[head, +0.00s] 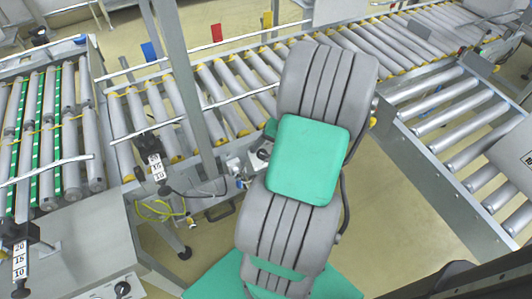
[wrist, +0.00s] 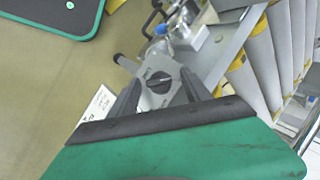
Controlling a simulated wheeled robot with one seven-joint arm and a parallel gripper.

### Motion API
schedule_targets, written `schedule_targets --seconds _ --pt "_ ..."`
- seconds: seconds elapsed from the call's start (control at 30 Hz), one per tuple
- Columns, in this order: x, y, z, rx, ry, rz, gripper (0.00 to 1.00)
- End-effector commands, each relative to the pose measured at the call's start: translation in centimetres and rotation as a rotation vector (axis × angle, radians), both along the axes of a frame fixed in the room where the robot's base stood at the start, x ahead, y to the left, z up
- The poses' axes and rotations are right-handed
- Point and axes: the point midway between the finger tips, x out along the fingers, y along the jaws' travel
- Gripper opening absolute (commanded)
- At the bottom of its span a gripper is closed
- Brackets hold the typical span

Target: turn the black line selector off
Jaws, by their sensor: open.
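The black line selector (wrist: 160,82) is a small dark knob on a light grey plate (wrist: 150,65) in the wrist view. Its handle looks roughly crosswise in the picture, but its exact setting is too small to read. My gripper (wrist: 161,80) is open, with one dark finger on each side of the knob in the picture. I cannot tell whether the fingers touch it. In the head view a dark knob (head: 263,154) shows just left of my arm, at the conveyor's side. My gripper is hidden behind my arm there.
Roller conveyors (head: 225,90) run behind and left of my arm, and another (head: 465,130) lies on the right. A blue-topped part (wrist: 160,29) and a metal housing (wrist: 188,38) sit beyond the selector. Another dark knob (head: 122,289) is at lower left.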

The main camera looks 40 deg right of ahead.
Motion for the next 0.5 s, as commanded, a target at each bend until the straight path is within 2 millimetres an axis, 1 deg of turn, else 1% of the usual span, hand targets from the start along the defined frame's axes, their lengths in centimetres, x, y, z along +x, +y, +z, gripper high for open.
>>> schedule_targets --seconds 0.23,0.27,0.5 --pt "0.03 -0.12 -0.21 -0.002 0.0 -0.004 0.56" --pt "0.03 -0.12 -0.21 -0.002 0.0 -0.004 0.55" --pt "0.02 -0.1 -0.19 -0.001 0.001 -0.004 0.35"
